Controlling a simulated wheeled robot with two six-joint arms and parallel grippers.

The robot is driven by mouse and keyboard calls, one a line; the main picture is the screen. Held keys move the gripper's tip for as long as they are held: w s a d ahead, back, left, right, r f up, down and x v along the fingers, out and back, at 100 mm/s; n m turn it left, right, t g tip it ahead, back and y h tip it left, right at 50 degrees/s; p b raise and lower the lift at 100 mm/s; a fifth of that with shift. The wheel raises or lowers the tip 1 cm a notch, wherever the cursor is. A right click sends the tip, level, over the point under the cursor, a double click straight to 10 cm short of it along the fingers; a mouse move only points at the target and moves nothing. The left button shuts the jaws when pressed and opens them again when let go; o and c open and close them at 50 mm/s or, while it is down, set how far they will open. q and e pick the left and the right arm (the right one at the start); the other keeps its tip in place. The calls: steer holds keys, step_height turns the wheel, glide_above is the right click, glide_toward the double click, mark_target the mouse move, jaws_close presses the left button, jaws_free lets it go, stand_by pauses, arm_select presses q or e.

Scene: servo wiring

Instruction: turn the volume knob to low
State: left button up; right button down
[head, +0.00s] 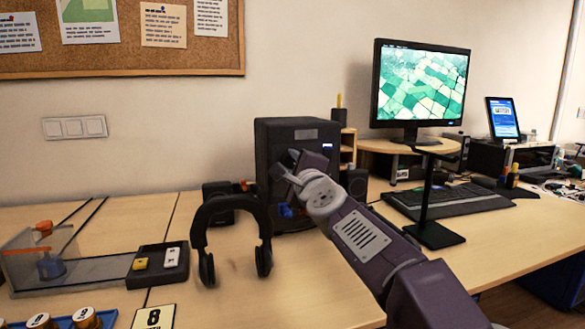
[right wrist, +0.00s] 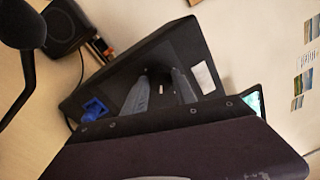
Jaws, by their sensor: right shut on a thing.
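A black box-shaped unit (head: 268,140) stands upright at the back of the desk, and its front panel also fills the middle of the right wrist view (right wrist: 125,75). My right gripper (head: 285,164) is at this front panel. In the right wrist view its two grey fingers (right wrist: 162,76) point at the panel, close together, shut on the volume knob. The knob itself is hidden by the fingers, so its setting cannot be read. A blue part (right wrist: 95,108) sits low on the same front. My left gripper is not in view.
Black headphones (head: 232,205) stand in front of the unit, left of my right arm. A small black speaker (head: 217,203) is behind them. A thin black stand (head: 430,232) and a keyboard (head: 450,201) are to the right. A switch box (head: 157,263) lies at left.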

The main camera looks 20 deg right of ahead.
steer(key=n, duration=0.2)
steer(key=n+b, duration=0.1)
steer(key=n, duration=0.1)
steer(key=n+b, duration=0.1)
steer(key=n, duration=0.1)
steer(key=shift+f+n+y, duration=0.3)
steer(key=shift+n, duration=0.1)
steer(key=n+b, duration=0.2)
steer(key=n, duration=0.3)
steer(key=shift+d+n+y, duration=0.1)
steer(key=shift+n+y, duration=0.2)
steer(key=shift+n, duration=0.1)
steer(key=shift+b, duration=0.3)
steer(key=c, duration=1)
jaws_free()
steer(key=shift+r, duration=0.1)
steer(key=shift+s, duration=0.35)
steer(key=s, duration=0.2)
steer(key=s+b, duration=0.1)
steer(key=s, duration=0.5)
steer(key=shift+s+d+f, duration=0.15)
steer(key=shift+d+f, duration=0.1)
steer(key=shift+d, duration=0.05)
